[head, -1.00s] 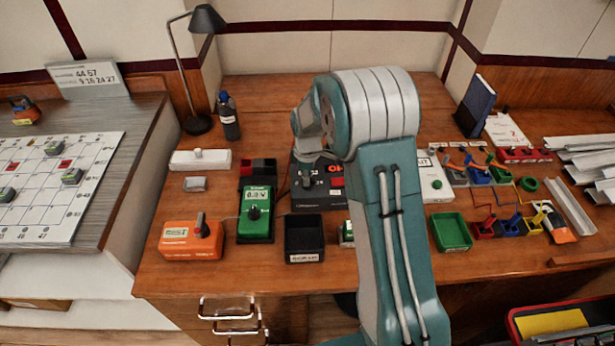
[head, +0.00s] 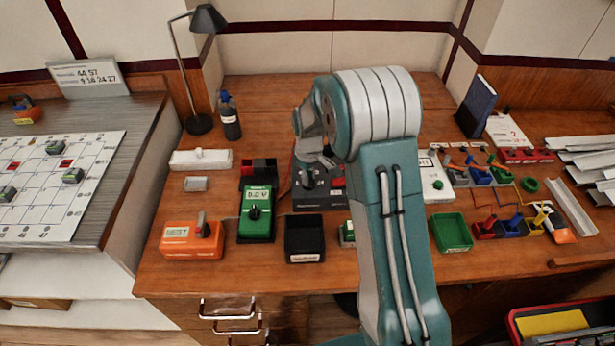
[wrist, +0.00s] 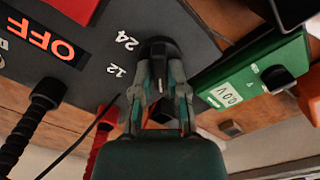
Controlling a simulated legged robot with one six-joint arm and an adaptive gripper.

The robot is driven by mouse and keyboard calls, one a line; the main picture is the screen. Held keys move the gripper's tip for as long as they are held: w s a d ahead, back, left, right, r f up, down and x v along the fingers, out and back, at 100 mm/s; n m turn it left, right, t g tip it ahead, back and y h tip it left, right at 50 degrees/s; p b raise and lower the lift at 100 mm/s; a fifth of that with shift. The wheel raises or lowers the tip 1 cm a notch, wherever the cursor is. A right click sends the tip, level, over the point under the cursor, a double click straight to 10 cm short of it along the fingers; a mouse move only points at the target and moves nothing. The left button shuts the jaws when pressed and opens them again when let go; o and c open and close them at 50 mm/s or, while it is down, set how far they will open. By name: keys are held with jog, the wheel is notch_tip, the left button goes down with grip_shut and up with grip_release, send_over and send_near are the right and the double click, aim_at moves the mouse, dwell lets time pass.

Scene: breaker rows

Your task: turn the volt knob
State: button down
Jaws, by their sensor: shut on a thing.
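The volt knob (wrist: 158,48) is a black knob on a dark box (wrist: 110,75) with the marks 12 and 24 beside it and a lit orange OFF sign. In the wrist view my gripper (wrist: 160,75) is shut on this knob, with a finger on each side of it. The fingers hide part of the knob, so its pointer direction is hard to tell. In the head view the dark box (head: 318,202) stands mid-table, and my gripper (head: 308,168) is down at its top, partly hidden by my arm.
A green meter (head: 257,222) reading about 0.0 V and an orange device (head: 185,240) stand left of the box. A black bin (head: 304,245) is in front. A black and a red cable plug (wrist: 45,95) stick up near the gripper. A green tray (head: 451,236) lies to the right.

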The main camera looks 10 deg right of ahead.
jog(key=shift+s+d+f+m, duration=0.1)
jog(key=shift+s+m, duration=0.05)
jog(key=shift+m, duration=1.85)
jog(key=c, duration=0.7)
grip_release()
jog(key=shift+o, duration=0.2)
jog(key=shift+r, duration=0.3)
notch_tip(320, 180, up, 11)
jog(key=shift+r, duration=0.2)
